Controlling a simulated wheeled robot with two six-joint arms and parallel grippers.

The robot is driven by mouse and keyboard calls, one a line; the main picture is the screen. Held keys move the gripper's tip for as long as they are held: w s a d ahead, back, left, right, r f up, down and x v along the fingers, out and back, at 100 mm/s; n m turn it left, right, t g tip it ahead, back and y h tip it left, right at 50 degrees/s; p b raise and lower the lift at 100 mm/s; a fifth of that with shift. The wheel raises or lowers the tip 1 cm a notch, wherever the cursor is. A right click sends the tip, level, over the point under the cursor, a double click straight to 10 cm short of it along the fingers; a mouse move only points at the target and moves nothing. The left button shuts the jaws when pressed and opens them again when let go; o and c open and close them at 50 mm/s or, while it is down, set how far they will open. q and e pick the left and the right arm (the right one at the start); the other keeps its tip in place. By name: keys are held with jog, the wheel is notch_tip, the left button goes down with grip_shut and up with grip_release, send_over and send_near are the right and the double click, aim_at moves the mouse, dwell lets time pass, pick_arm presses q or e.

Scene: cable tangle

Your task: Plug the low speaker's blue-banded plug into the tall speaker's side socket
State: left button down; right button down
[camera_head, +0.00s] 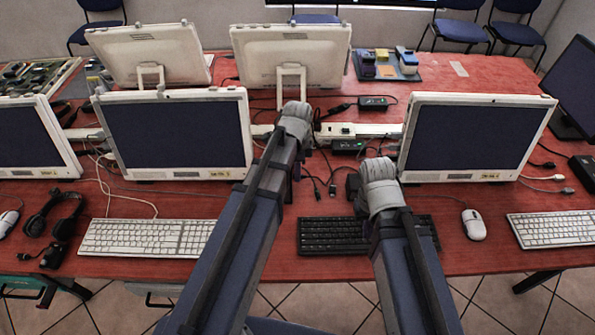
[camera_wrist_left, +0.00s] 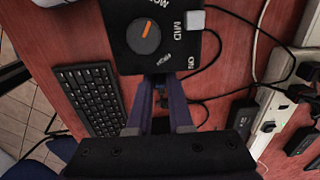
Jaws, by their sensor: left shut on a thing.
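In the left wrist view my left gripper (camera_wrist_left: 160,85) is shut at the lower edge of a black box (camera_wrist_left: 130,48) with an orange-marked knob and white lettering. The box looks close to the camera; its far side is out of frame. In the head view my left arm's grey wrist (camera_head: 296,118) hides the fingers. My right gripper (camera_head: 379,178) stands to the right, over the back of the black keyboard; its fingers are hidden. Dark cable ends (camera_head: 332,188) lie between the arms. I cannot make out a blue band, either speaker or the side socket.
A black keyboard (camera_head: 325,243) lies at the table's front. A white power strip (camera_wrist_left: 276,110) with cables and dark adapters runs behind it. Monitors (camera_head: 470,140) stand on both sides, and a white mouse (camera_head: 473,224) lies at right. Red table (camera_head: 285,262) shows near the front edge.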

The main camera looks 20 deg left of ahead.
pick_arm(q)
jog(key=c, duration=0.8)
grip_release()
jog(key=shift+o, duration=0.2)
jog(key=shift+r, duration=0.1)
notch_tip(320, 180, up, 8)
jog(key=p, duration=0.8)
jog(key=shift+f, duration=0.2)
jog(key=shift+s+d, duration=0.15)
jog(key=s+d+n+y, duration=0.1)
jog(key=s+d+n, duration=0.9)
jog(key=s, duration=0.4)
jog(key=shift+d+n, duration=0.3)
jog(key=shift+n, duration=0.2)
